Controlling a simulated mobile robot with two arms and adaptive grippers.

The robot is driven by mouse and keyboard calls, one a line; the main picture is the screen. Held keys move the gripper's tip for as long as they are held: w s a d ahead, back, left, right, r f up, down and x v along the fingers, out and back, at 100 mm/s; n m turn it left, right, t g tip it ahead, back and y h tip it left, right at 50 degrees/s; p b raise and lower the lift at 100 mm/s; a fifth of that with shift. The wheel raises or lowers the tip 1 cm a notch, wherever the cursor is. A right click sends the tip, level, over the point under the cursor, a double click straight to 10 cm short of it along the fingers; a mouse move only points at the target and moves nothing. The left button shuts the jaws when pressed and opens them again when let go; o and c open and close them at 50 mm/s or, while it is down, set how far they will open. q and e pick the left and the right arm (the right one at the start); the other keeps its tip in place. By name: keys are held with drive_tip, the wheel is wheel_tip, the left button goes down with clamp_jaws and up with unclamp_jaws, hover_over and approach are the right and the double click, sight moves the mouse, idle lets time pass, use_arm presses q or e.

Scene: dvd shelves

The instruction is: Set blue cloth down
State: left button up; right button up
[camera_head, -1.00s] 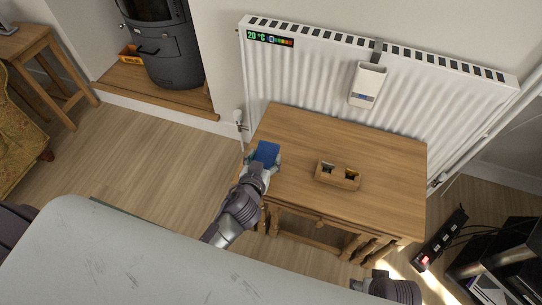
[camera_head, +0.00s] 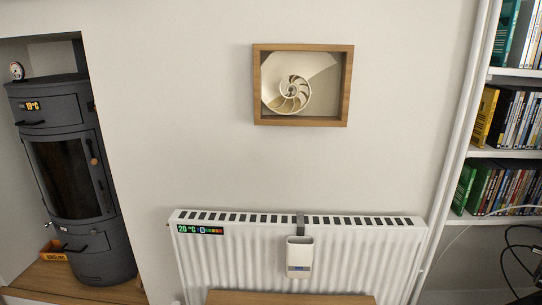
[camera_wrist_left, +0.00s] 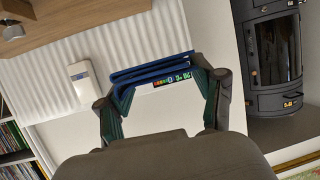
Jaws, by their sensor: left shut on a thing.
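My left gripper (camera_wrist_left: 165,88) is in the left wrist view, with its two fingers on either side of a folded blue cloth (camera_wrist_left: 150,70). It is shut on the cloth, which shows as flat dark-blue layers between the fingertips. The wooden table (camera_wrist_left: 95,22) shows at the upper left of that view. In the head view only a strip of the table (camera_head: 290,298) shows at the bottom edge. The head view shows neither gripper nor the cloth.
A white radiator (camera_head: 230,255) stands behind the table, with a white humidifier (camera_head: 300,255) hung on it. A dark stove (camera_head: 70,180) stands at the left, and shelves of discs (camera_head: 505,120) at the right. A framed shell (camera_head: 300,85) hangs on the wall.

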use_arm(q)
drive_tip(key=r, duration=0.2)
drive_tip(key=w+r, duration=0.1)
drive_tip(key=r, duration=0.2)
drive_tip(key=d+r, duration=0.1)
drive_tip(key=r, duration=0.2)
drive_tip(key=shift+w, duration=0.2)
wheel_tip(320, 180, up, 20)
drive_tip(key=d+m+h+p, duration=0.1)
drive_tip(key=p, duration=1.4)
drive_tip(key=shift+s+d+r+p, duration=0.25)
drive_tip(key=shift+s+p, duration=0.15)
drive_tip(key=shift+s, duration=0.05)
use_arm(e)
drive_tip(key=s+d+g, duration=0.1)
drive_tip(key=s+d, duration=0.2)
drive_tip(key=s, duration=1.3)
drive_tip(key=shift+s+r, duration=0.2)
drive_tip(key=shift+r, duration=0.05)
